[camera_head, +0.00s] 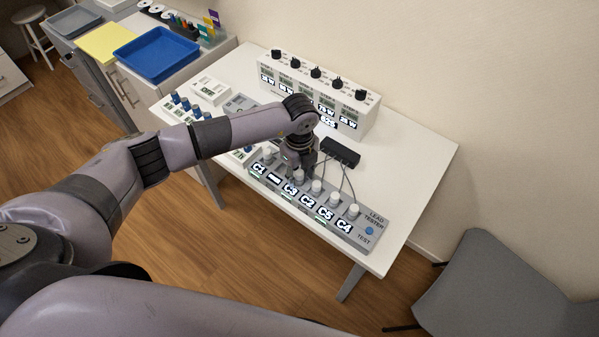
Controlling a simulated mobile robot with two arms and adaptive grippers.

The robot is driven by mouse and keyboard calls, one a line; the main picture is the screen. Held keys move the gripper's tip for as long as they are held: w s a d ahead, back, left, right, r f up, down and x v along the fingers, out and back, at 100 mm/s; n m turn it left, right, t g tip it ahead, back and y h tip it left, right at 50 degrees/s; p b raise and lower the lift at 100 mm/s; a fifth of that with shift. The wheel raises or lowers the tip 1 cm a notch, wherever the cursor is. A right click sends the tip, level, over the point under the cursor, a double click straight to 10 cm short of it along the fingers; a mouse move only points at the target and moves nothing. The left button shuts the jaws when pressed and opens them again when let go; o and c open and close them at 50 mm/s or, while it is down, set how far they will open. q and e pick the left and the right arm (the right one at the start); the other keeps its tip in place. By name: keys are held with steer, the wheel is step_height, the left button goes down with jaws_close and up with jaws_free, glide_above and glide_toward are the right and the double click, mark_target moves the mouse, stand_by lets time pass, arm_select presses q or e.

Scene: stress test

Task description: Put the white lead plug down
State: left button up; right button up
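The lead tester (379,232) is a grey panel along the front edge of the white table. Several white plugs stand in a row on it, such as one at its right end (353,211) and one at its left end (267,157). Labels C1, C3, C2, C5 and C4 show in front of them; the second label shows only a dash. My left gripper (291,164) points down over the left half of the row, close to a white plug (299,176). Its fingertips are small and partly hidden, so I cannot tell whether it holds a plug. My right gripper is out of view.
A black box (341,151) with thin leads sits behind the tester. A white unit with black knobs (320,92) stands at the back. A blue tray (157,54) and a yellow sheet (104,42) lie upper left. A grey chair (490,285) stands right of the table (425,160).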

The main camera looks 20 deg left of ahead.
mark_target(299, 173)
arm_select(q)
steer(key=shift+r, duration=0.25)
steer(key=shift+w+r, duration=0.1)
steer(key=shift+r, duration=0.15)
step_height(299, 173, up, 11)
steer(key=b, duration=0.3)
steer(key=shift+r, duration=0.2)
